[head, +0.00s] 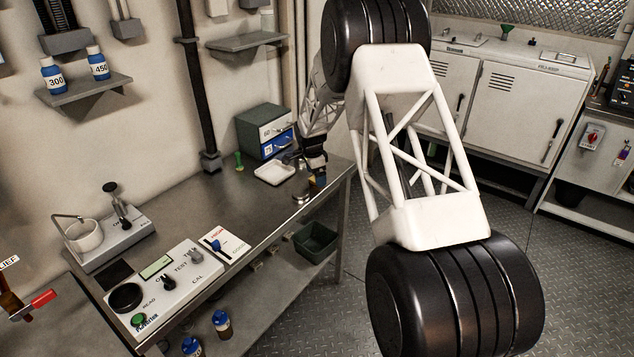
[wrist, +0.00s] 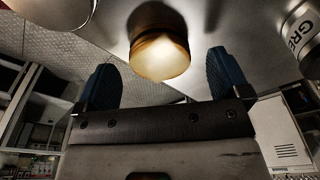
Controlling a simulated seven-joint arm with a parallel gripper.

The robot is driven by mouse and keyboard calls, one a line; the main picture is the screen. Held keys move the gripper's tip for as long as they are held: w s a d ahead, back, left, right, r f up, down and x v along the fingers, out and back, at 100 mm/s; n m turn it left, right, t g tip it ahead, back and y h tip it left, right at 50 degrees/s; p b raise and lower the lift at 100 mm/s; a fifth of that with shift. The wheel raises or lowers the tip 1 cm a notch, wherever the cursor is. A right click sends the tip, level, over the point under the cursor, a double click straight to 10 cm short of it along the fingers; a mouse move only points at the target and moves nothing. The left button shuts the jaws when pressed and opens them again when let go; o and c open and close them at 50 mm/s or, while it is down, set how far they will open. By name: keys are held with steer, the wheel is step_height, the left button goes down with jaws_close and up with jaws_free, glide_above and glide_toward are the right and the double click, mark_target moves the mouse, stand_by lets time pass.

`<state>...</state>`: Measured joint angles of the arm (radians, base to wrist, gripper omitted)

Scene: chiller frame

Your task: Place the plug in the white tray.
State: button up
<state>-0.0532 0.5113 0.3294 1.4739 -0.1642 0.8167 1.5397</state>
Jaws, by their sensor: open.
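The white tray (head: 273,174) lies on the metal bench, in front of the green drawer box, and looks empty. My gripper (head: 314,178) is low over the right end of the bench, to the right of the tray. In the wrist view its blue fingertips (wrist: 160,82) are spread apart. A tan, brass-coloured rounded piece (wrist: 160,55), which looks like the plug, shows between and beyond them. I cannot tell whether either finger touches it. In the head view my gripper mostly hides that spot.
A can lettered "GRE" (wrist: 303,38) stands close on the right in the wrist view. A small metal round piece (head: 301,196) sits by my gripper. The green drawer box (head: 262,130) stands behind the tray. A dark green bin (head: 316,241) is below the bench edge.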

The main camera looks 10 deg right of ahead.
steer(key=shift+d+f, duration=0.1)
steer(key=shift+f, duration=0.65)
steer(key=c, duration=1.5)
steer(key=shift+o, duration=0.2)
steer(key=shift+r, duration=0.15)
steer(key=shift+r, duration=0.75)
step_height(320, 180, up, 2)
steer(key=s+r, duration=0.1)
steer(key=s, duration=1.5)
steer(key=shift+d, duration=0.2)
steer(key=shift+r, duration=0.1)
